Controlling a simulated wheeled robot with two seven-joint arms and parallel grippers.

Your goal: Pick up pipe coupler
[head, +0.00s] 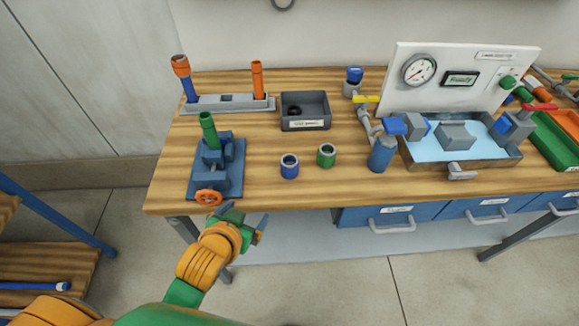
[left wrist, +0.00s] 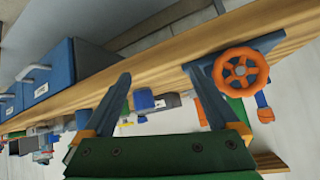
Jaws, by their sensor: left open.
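Two short hollow cylinders that look like pipe couplers stand upright on the wooden bench: a blue coupler (head: 290,167) and a green coupler (head: 327,156) to its right. I cannot tell which one the task means. My left gripper (head: 245,214) is open and empty at the bench's front edge, to the lower left of both couplers and apart from them. Its two spread fingers (left wrist: 157,72) show in the left wrist view, where I cannot make out either coupler clearly. My right gripper is not in view.
A blue vise with an orange handwheel (head: 208,197) holds a green pipe (head: 208,130) left of the couplers. Behind stand a dark bin (head: 305,124) and a grey rack (head: 217,105) with pipes. A blue cylinder (head: 382,155) and water tray (head: 462,162) are right.

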